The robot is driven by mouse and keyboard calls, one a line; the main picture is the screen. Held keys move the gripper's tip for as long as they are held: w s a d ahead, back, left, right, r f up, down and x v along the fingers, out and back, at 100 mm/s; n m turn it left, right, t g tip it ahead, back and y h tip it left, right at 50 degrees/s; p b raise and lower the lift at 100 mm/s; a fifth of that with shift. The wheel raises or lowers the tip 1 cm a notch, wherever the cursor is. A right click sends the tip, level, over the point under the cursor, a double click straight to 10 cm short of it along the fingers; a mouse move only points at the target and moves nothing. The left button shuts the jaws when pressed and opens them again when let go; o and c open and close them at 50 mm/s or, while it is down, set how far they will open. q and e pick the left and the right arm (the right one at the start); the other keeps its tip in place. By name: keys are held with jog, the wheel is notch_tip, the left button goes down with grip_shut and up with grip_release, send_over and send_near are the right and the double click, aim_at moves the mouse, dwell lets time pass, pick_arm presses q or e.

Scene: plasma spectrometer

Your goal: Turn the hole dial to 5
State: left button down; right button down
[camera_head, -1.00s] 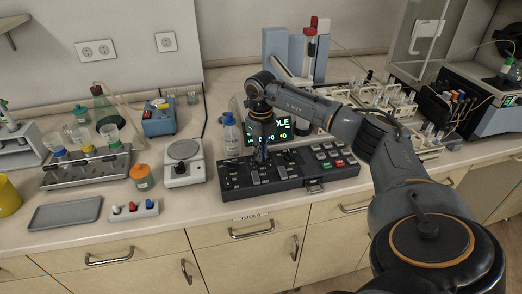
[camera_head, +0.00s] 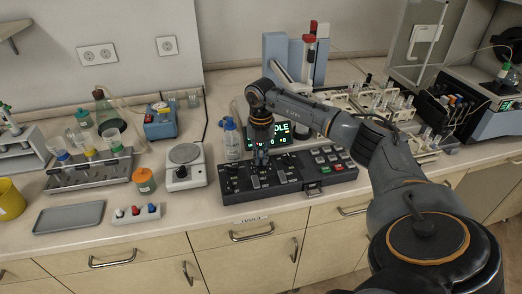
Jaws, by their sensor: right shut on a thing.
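The black control panel (camera_head: 318,177) lies on the counter in front of the green-lit display (camera_head: 296,131), which reads in part "OLE". My right gripper (camera_head: 262,162) points down at the back left part of the panel. It is shut on a small control there, which I take to be the hole dial; the fingers hide it, and its setting cannot be read. My left gripper is not in view.
A clear bottle with a blue cap (camera_head: 231,138) stands close left of my right gripper. A white scale (camera_head: 185,167) is left of the panel. Glassware racks (camera_head: 380,101) stand at the right back. The counter's front edge runs just before the panel.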

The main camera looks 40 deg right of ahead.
aim_at(261, 160)
jog(key=shift+w+r+m, duration=0.1)
jog(key=shift+r+m, duration=0.05)
jog(key=shift+m, duration=0.15)
jog(key=shift+d, duration=0.1)
jog(key=c, duration=1.5)
grip_release()
notch_tip(261, 160, up, 12)
jog(key=shift+f, duration=0.1)
